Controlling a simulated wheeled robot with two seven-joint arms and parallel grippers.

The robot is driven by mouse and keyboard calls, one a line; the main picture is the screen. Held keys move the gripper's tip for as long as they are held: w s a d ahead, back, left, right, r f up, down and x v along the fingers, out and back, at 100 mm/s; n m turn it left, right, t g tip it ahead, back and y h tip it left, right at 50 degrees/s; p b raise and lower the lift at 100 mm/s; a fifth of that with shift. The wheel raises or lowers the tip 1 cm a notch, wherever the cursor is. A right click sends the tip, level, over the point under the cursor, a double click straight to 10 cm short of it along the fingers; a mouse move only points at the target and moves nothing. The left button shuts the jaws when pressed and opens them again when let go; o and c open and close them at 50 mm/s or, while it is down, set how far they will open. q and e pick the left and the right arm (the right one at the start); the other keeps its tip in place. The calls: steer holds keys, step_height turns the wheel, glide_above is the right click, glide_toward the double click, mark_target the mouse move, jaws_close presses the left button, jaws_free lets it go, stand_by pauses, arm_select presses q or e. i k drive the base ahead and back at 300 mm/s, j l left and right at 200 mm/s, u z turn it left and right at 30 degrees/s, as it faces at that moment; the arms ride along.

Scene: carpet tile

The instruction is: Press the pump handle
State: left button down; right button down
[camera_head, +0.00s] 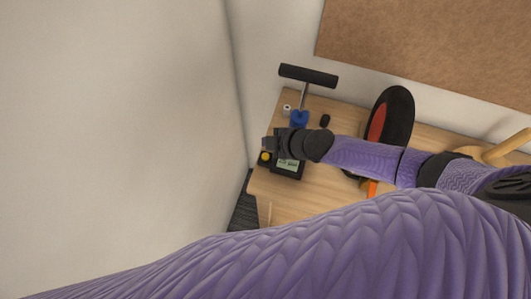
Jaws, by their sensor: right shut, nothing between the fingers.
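The pump's black T-shaped handle (308,75) stands raised on a thin metal rod near the back left of the wooden table. The pump's blue body (299,118) shows below the rod; its lower part is hidden behind my right wrist. My right gripper (268,142) reaches in from the right and points left. It is shut and empty, below and left of the handle and apart from it, above a small dark device. My left gripper is out of view.
A dark device with a display (288,166) and a yellow button (265,157) sits under my right gripper. A black-and-red paddle-like object (392,112) stands behind my right forearm. A wall closes off the left side, and a brown board (430,50) hangs behind.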

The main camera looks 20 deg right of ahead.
mark_target(306, 75)
steer(key=z, duration=0.9)
